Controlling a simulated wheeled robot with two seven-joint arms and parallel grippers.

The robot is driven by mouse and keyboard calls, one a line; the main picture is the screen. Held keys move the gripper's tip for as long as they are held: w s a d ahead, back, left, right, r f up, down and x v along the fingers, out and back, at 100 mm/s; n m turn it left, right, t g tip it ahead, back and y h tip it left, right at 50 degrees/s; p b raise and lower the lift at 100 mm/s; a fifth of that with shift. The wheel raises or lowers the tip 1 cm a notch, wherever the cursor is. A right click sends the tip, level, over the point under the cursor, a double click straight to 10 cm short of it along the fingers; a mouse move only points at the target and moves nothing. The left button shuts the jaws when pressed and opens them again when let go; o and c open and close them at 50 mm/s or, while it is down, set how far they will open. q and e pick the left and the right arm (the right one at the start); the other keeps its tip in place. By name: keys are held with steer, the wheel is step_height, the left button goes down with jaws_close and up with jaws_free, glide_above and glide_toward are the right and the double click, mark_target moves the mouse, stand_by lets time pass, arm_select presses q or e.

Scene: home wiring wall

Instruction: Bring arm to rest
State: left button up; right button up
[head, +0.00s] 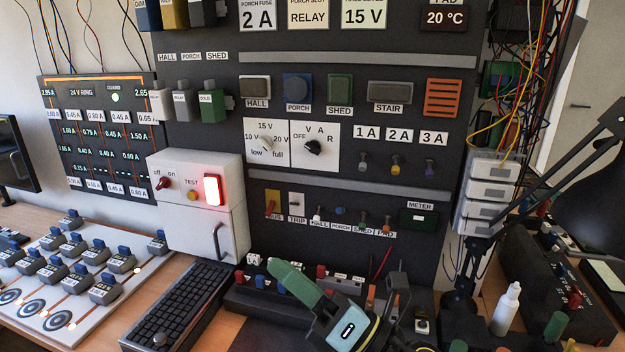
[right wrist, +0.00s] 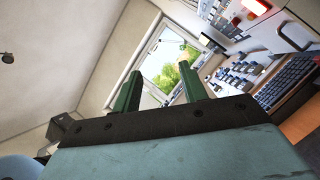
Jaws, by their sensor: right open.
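My right gripper (head: 288,279) is low in the middle of the head view, in front of the lower wall panel and above the bench. Its green fingers point up and to the left, and its pale teal body is below them. In the right wrist view the two fingers (right wrist: 160,82) stand apart with nothing between them, so it is open and empty. My left gripper is not in view.
A dark panel (head: 350,70) with switches and labels stands behind. A white box (head: 197,175) with a lit red switch stands left of the gripper. A keyboard (head: 180,305) and a board of several blocks (head: 125,285) lie left. A bottle (head: 506,308) stands right.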

steer(key=w+d+f+m+t+h, duration=0.2)
steer(key=d+f+m+t+h, duration=0.15)
steer(key=d+m+h, duration=0.5)
steer(key=w+d+f+m+t+h, duration=0.2)
steer(key=d+f+m+t+h, duration=0.3)
steer(key=m, duration=0.7)
steer(key=s+d+f+m+g+h, duration=0.6)
steer(key=d+f+m+g+h, duration=0.15)
steer(key=f+m, duration=0.25)
steer(key=s+d+f+m+g+y, duration=0.1)
steer(key=s+d+f+m+g, duration=0.15)
steer(key=s+f+g, duration=0.5)
steer(key=s+d+f+m+g, duration=0.15)
steer(key=s+f+m, duration=0.25)
steer(key=s, duration=0.7)
step_height(320, 180, down, 22)
steer(key=g, duration=0.1)
steer(key=s+d+f+g, duration=0.1)
steer(key=s+d+f, duration=0.1)
steer(key=s+f, duration=0.6)
steer(key=s+d+f+n, duration=0.1)
steer(key=s+d+f, duration=0.1)
steer(key=s+f, duration=0.7)
steer(key=shift+s+g, duration=0.2)
steer(key=shift+g, duration=0.2)
